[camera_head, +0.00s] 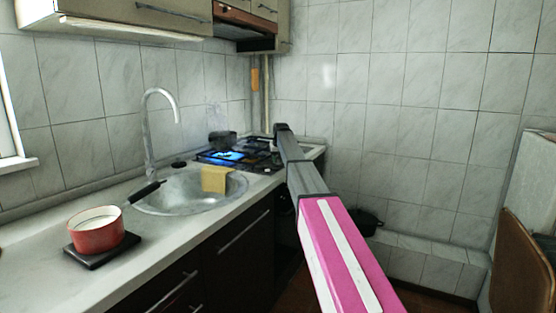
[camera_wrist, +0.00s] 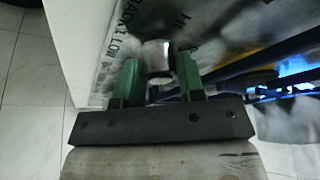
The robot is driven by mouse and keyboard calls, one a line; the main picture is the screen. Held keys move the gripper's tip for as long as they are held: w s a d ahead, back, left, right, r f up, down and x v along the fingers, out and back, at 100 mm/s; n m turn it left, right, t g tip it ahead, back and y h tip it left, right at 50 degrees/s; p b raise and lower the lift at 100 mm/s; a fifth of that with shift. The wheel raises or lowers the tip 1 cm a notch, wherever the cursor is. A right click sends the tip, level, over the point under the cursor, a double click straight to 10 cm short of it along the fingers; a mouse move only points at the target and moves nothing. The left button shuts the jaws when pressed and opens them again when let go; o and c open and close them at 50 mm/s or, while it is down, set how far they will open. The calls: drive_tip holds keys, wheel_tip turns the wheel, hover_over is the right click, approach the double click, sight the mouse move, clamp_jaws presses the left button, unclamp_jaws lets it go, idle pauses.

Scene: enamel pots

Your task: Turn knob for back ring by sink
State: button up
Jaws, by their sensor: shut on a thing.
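In the wrist view my gripper (camera_wrist: 157,80) has its two green fingers on either side of a silver stove knob (camera_wrist: 156,55) and is shut on it. Printed words, including "BACK", "LOW" and "HI", show beside the knob. In the head view the stove (camera_head: 262,163) stands just past the sink (camera_head: 172,203), with a blue glow on its sink side. Blue flame (camera_wrist: 296,82) also shows at the right of the wrist view. My arm reaches over the stove's front in the head view. The fingers and knob cannot be made out there.
A dark pot (camera_head: 222,140) is at the stove's back on the sink side. A yellow cloth or sponge (camera_head: 215,179) hangs at the sink's edge. A red pot (camera_head: 97,231) sits on a dark mat (camera_head: 88,262) on the counter. Another dark pot (camera_head: 365,222) is low behind my arm.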

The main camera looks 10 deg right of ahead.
drive_tip(key=m+h, duration=0.1)
drive_tip(key=m, duration=0.3)
drive_tip(key=shift+a+h, duration=0.1)
drive_tip(key=shift+h, duration=0.2)
drive_tip(key=m, duration=0.2)
drive_tip(key=m+g+h, duration=0.1)
drive_tip(key=m, duration=0.1)
drive_tip(key=shift+w+m+h, duration=0.1)
drive_tip(key=shift+m+h, duration=0.2)
drive_tip(key=m+g+h, duration=0.1)
drive_tip(key=m, duration=0.3)
drive_tip(key=shift+m, duration=0.3)
drive_tip(key=shift+m+g+h, duration=0.4)
drive_tip(key=shift+m+g, duration=0.5)
drive_tip(key=shift+m, duration=1.1)
drive_tip(key=o, duration=0.9)
drive_tip(key=shift+a, duration=0.1)
drive_tip(key=v, duration=1)
drive_tip(key=shift+w+r, duration=0.1)
drive_tip(key=shift+r, duration=0.3)
